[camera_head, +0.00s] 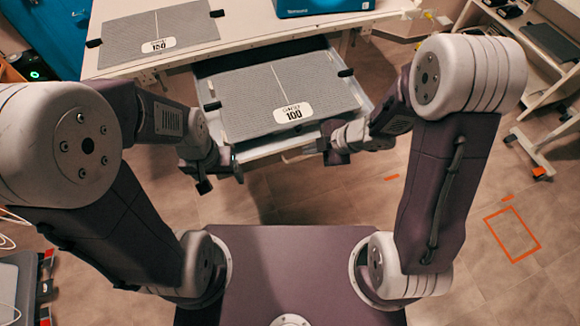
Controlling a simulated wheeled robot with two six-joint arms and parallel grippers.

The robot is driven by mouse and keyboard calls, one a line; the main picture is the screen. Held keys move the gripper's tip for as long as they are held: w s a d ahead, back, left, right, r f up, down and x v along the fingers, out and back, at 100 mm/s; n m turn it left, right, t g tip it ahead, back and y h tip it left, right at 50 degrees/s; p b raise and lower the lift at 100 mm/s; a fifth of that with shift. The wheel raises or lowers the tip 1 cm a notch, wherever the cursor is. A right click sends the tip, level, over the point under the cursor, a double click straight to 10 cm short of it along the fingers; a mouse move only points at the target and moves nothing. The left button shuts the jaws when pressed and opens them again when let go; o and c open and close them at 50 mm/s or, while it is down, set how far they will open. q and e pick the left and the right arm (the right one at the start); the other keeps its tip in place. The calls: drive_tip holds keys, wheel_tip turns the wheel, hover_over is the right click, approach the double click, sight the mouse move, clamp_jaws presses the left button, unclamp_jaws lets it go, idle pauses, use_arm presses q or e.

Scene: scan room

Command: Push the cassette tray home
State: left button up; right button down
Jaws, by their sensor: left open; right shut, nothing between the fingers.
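The cassette tray (262,149) is a pale drawer pulled out from under the white table's front edge. A grey cassette (250,88) with a label reading 100 and black corner tabs lies in it. My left gripper (221,180) is open and empty, in front of the tray's left front corner. My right gripper (335,150) is shut with nothing in it, close to the right part of the tray's front edge. Whether it touches the tray I cannot tell. My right wrist hides part of that corner.
A second grey cassette (125,40) lies on the white table (240,38). A blue box (320,6) stands at the back. A white cart (535,80) stands at the right. The floor between my base and the tray is clear, and an orange outline (512,234) marks the floor at right.

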drive_tip(key=d, duration=0.1)
drive_tip(key=b, duration=0.4)
approach(285, 157)
drive_tip(key=x, duration=0.3)
drive_tip(key=shift+w+f, duration=0.2)
drive_tip(key=shift+f, duration=0.2)
drive_tip(key=shift+w+a+f, duration=0.1)
drive_tip(key=shift+a+f, duration=0.15)
drive_tip(key=shift+a, duration=0.1)
use_arm(q)
drive_tip(key=f, duration=0.4)
drive_tip(key=shift+w+d+f, duration=0.2)
drive_tip(key=shift+d+f, duration=0.1)
drive_tip(key=shift+f, duration=0.1)
drive_tip(key=shift+r, duration=0.1)
